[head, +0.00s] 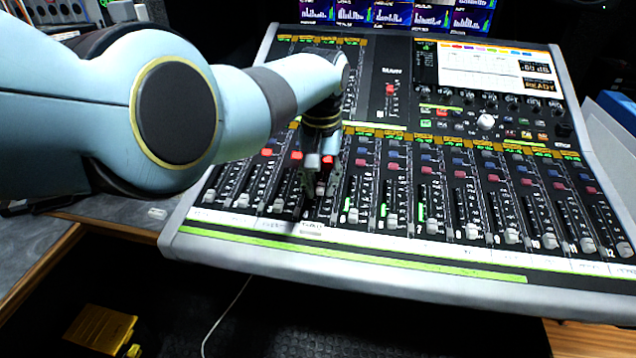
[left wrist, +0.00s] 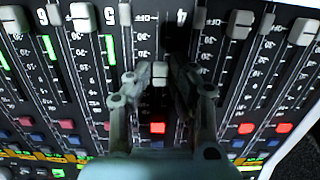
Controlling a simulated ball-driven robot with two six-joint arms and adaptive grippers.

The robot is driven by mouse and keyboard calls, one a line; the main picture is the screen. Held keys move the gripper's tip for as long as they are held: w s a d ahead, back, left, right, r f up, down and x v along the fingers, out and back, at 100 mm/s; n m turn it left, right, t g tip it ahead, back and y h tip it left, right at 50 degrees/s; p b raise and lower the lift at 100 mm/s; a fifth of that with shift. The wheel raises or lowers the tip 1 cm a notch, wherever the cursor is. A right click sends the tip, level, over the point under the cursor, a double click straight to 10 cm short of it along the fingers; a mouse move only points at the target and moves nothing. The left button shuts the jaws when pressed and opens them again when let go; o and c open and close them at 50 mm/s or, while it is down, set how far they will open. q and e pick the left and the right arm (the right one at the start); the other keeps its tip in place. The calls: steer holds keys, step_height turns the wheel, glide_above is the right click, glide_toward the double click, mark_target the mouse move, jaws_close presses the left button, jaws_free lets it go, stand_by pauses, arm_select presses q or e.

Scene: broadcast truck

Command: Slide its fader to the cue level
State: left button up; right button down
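The mixing console (head: 345,261) spreads across the head view with a row of channel faders along its near side. My left gripper (head: 312,196) reaches down onto the fourth strip from the left. In the left wrist view my left gripper (left wrist: 162,72) has its two fingers close on either side of a pale fader cap (left wrist: 160,74), seemingly touching it. This cap stands farther up its slot than the neighbouring caps (left wrist: 240,23) and (left wrist: 82,17). In the head view the fingers mostly hide the cap. My right gripper is not in view.
Neighbouring fader caps (head: 352,215) stand close on both sides. A display (head: 538,68) at the upper right appears to read "-60 dB", with "READY" below. Lit red buttons (left wrist: 157,128) lie near the fingers. A yellow box (head: 100,327) is on the floor at lower left.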

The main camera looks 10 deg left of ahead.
mark_target(320, 186)
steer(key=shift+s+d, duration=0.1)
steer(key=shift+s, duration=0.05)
arm_select(q)
steer(key=shift+r, duration=0.2)
step_height(320, 186, up, 12)
steer(key=shift+f, duration=0.15)
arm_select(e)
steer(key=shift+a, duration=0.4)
arm_select(q)
steer(key=shift+f, duration=0.1)
